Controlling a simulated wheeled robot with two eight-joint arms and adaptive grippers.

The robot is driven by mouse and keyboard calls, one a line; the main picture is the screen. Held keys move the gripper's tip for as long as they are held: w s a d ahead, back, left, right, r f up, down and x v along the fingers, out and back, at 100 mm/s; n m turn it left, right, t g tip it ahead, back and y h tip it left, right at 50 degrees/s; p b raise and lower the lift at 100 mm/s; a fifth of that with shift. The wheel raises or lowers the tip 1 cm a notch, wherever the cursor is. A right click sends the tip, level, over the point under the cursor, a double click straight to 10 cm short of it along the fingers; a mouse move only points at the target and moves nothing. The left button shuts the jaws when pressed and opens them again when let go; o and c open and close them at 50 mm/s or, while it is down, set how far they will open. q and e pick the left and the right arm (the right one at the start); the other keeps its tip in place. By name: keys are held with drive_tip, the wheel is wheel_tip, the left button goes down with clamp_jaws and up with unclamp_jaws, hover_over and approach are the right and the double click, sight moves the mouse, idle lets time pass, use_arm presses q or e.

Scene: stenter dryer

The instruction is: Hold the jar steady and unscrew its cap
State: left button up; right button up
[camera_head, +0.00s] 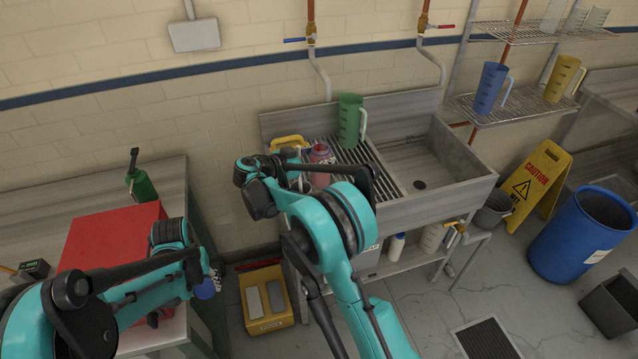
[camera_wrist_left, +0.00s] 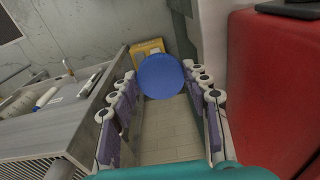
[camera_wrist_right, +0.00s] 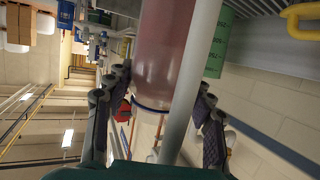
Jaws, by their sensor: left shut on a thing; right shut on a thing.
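The jar (camera_head: 320,155) is a pinkish, see-through cylinder at the drainboard's left side, partly hidden by my right arm. It fills the middle of the right wrist view (camera_wrist_right: 167,50), with a dark blue ring at its near end. My right gripper (camera_wrist_right: 160,85) is shut on the jar, a finger on each side. The round blue cap (camera_wrist_left: 160,76) is apart from the jar, between the fingertips of my left gripper (camera_wrist_left: 161,70), which is shut on it. In the head view the cap (camera_head: 206,289) hangs by the left table's edge, mostly hidden by the gripper.
A red box (camera_head: 110,235) stands on the left table close to my left arm. A green jug (camera_head: 350,120) stands on the drainboard behind the jar. A yellow container (camera_head: 266,298) is on the floor between table and sink. The sink basin (camera_head: 440,165) is empty.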

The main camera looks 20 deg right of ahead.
sight(313, 179)
use_arm(q)
drive_tip(key=shift+w+f+b, duration=0.2)
drive_tip(key=shift+f+b, duration=0.15)
drive_tip(key=shift+f, duration=0.3)
use_arm(e)
drive_tip(key=f, duration=0.4)
drive_tip(key=shift+w+f, duration=0.15)
drive_tip(key=shift+w, duration=0.05)
use_arm(q)
drive_tip(key=shift+s+f, duration=0.15)
use_arm(e)
drive_tip(key=shift+s+f, duration=0.1)
drive_tip(key=shift+f, duration=0.75)
use_arm(q)
drive_tip(key=shift+f+b, duration=0.45)
drive_tip(key=shift+b, duration=0.2)
use_arm(e)
wheel_tip(313, 179, down, 3)
drive_tip(key=shift+f, duration=0.15)
use_arm(q)
drive_tip(key=shift+r, duration=0.1)
use_arm(e)
drive_tip(key=o, duration=1.4)
